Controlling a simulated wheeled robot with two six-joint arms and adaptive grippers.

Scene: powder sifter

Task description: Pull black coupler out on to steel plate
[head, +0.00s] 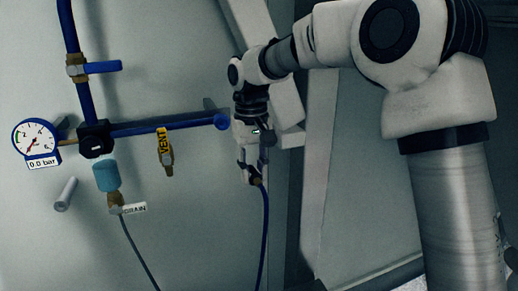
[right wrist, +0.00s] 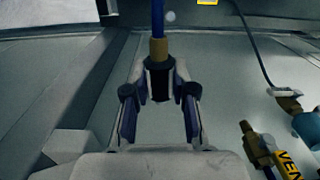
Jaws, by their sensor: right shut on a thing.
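My right gripper (head: 252,168) points down in front of the wall panel, just right of the blue pipe's round end. Its two fingers also show in the right wrist view (right wrist: 160,92), closed on the black coupler (right wrist: 160,82). The coupler has a brass collar, and a blue hose (head: 264,225) runs from it, hanging down in the head view. In the head view the coupler is small and partly hidden by the fingers. It appears apart from the pipe end. I cannot make out which surface is the steel plate. My left gripper is out of view.
A blue pipe (head: 165,127) with a black junction block (head: 95,140) crosses the wall. A pressure gauge (head: 36,140) reads 0.0 bar. A yellow VENT valve (head: 165,150), a light-blue drain part (head: 106,175) and a thin dark hose (head: 138,250) are left of the gripper.

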